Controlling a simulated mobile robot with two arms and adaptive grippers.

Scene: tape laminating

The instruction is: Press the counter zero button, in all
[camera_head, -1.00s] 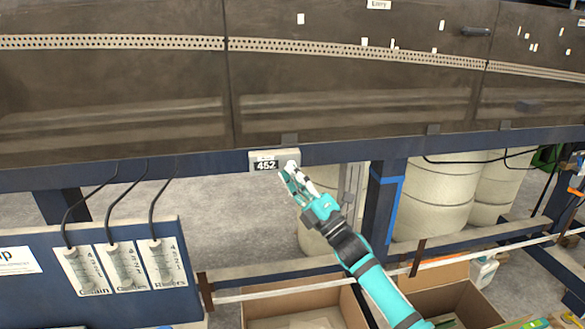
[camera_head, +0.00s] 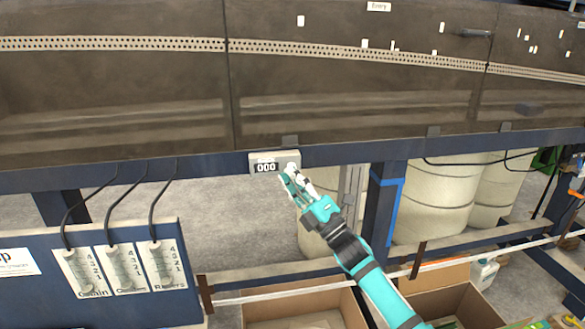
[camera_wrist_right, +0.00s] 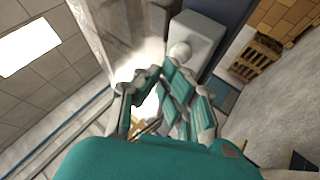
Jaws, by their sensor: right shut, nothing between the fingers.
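The counter (camera_head: 274,163) is a small pale box fixed to the blue beam, and its display reads 000. Its round white button (camera_head: 291,166) is at the box's right side, just above my fingertips. My right gripper (camera_head: 287,177) is shut and empty, just below the button; I cannot tell whether it touches. In the right wrist view the counter box (camera_wrist_right: 204,30) and its button (camera_wrist_right: 180,51) show ahead of my right gripper (camera_wrist_right: 170,75). My left gripper is not in view.
An open cardboard box (camera_head: 270,308) lies below my right arm. Pale drums (camera_head: 435,200) stand behind the blue post (camera_head: 378,215). A dark machine cover (camera_head: 120,90) is above the beam.

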